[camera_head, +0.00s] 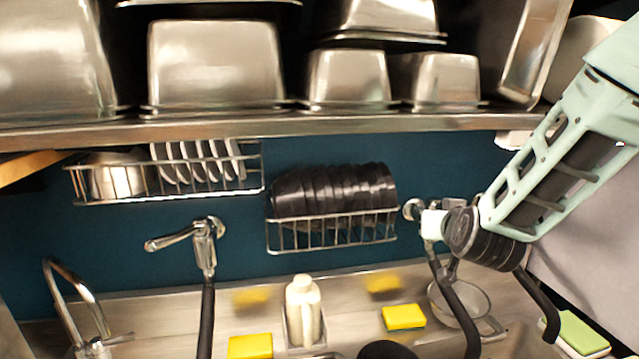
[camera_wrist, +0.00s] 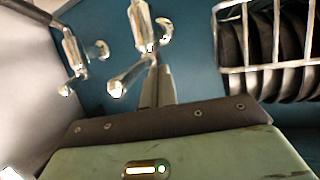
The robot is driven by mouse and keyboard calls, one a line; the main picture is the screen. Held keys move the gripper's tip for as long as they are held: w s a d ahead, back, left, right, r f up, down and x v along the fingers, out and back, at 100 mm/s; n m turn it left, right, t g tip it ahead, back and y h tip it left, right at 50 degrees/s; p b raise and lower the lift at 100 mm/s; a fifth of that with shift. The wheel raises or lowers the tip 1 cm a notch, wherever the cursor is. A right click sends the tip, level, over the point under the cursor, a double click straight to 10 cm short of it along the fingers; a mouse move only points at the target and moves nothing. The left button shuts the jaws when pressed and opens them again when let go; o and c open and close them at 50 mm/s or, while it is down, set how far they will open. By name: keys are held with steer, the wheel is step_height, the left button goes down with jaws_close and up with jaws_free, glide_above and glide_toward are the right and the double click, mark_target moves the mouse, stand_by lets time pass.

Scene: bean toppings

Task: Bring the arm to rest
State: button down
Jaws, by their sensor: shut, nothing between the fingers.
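My gripper (camera_wrist: 157,86) shows in the wrist view, with its two fingers together and nothing between them. The fingers point toward the blue wall and a wall tap (camera_wrist: 143,25), without a clear sign of contact. In the head view my arm reaches in from the right, in front of the right end of the sink area. I cannot make out the fingers there.
A wire rack of dark dishes (camera_head: 335,190) hangs on the wall, left of my arm. A metal shelf (camera_head: 250,128) runs above. Below are a white bottle (camera_head: 303,310), yellow sponges (camera_head: 403,317), a strainer (camera_head: 470,303) and a left tap (camera_head: 203,240).

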steer(key=shift+s+a+r, duration=0.2)
steer(key=shift+s, duration=0.4)
steer(key=s+a+f+n+g+y+b, duration=0.3)
steer(key=s+a+f+g, duration=0.15)
steer(key=s+a, duration=0.35)
steer(key=s+a+f+n+g+y+b, duration=0.25)
steer(key=s+a+f+g, duration=0.2)
steer(key=s, duration=0.45)
steer(key=s+d+f+n+g+h+b, duration=0.1)
steer(key=s+f+g+b, duration=0.1)
steer(key=s, duration=0.7)
steer(key=s+d+f+n+g+h+b, duration=0.1)
steer(key=s+f+n+g+h+b, duration=0.1)
steer(key=s, duration=0.7)
steer(key=shift+d+f+g, duration=0.4)
steer(key=shift+f+g, duration=0.1)
steer(key=shift+f, duration=0.35)
steer(key=shift+n+h, duration=0.25)
